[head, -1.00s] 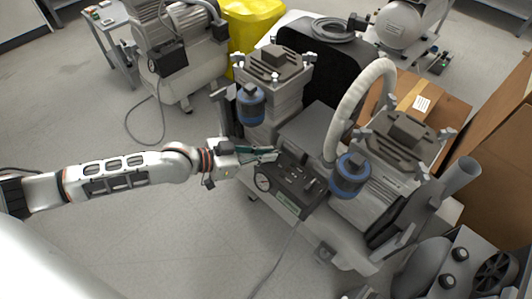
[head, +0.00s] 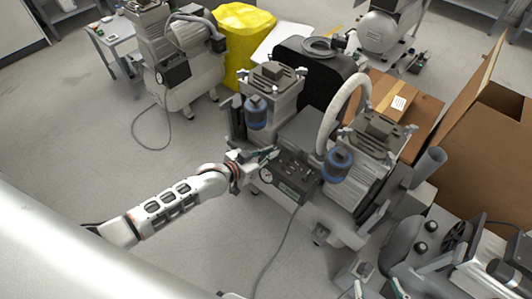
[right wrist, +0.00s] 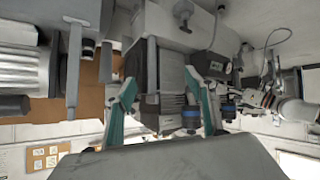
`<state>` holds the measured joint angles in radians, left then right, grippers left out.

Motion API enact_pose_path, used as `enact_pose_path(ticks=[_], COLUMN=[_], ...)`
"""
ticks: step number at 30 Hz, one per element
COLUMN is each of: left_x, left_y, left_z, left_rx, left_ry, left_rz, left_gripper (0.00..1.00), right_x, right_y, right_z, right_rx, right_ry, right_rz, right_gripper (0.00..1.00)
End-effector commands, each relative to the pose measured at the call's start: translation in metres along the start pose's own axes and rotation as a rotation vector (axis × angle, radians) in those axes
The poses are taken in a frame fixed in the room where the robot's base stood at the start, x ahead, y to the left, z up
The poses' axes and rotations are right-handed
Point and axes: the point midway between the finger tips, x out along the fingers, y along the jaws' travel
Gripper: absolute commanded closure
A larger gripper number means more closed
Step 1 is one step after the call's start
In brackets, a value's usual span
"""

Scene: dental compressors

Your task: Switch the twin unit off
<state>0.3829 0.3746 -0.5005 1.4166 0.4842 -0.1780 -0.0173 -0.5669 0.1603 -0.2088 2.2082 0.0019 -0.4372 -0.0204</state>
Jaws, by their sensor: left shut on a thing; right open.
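The twin unit (head: 305,140) has two grey ribbed pump heads, two blue-banded filters and a pale curved hose. Its dark control box (head: 292,182) faces the front, with a round gauge at its left end and small controls on top. My left gripper (head: 266,156) is at the box's upper left corner, shut on a small part there; its fingers hide that part. The switch position is too small to tell. My right gripper (right wrist: 160,82) is open and empty in the right wrist view, its teal fingers apart, with the unit beyond them.
Cardboard boxes (head: 405,105) stand behind and right of the unit. A grey cable (head: 272,255) runs over the floor in front. The floor at left is clear.

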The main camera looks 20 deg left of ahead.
Motion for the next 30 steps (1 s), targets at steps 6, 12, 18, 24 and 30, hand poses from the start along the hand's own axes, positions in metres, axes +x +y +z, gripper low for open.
enact_pose_path(ticks=[6,12,18,24,30], left_x=[0.001,0.0,0.0,0.0,-0.001], left_y=[-0.003,-0.002,-0.001,0.0,0.001], left_z=[-0.018,-0.011,-0.01,-0.007,-0.003], left_rx=[-0.028,-0.035,-0.035,-0.035,-0.035], left_ry=[0.024,0.016,0.015,0.01,0.004], left_rz=[-0.067,-0.081,-0.08,-0.079,-0.078], left_gripper=[1.0,1.0,1.0,0.74,0.74], right_x=[-0.004,-0.004,-0.004,-0.004,-0.004], right_y=[0.005,0.005,0.005,0.005,0.004], right_z=[-0.005,-0.002,-0.001,0.0,0.0], right_rx=[-0.003,-0.002,-0.002,-0.001,0.0], right_ry=[0.0,-0.006,-0.007,-0.007,-0.009], right_rz=[0.012,0.013,0.012,0.012,0.011], right_gripper=[0.45,0.45,0.45,0.45,0.45])
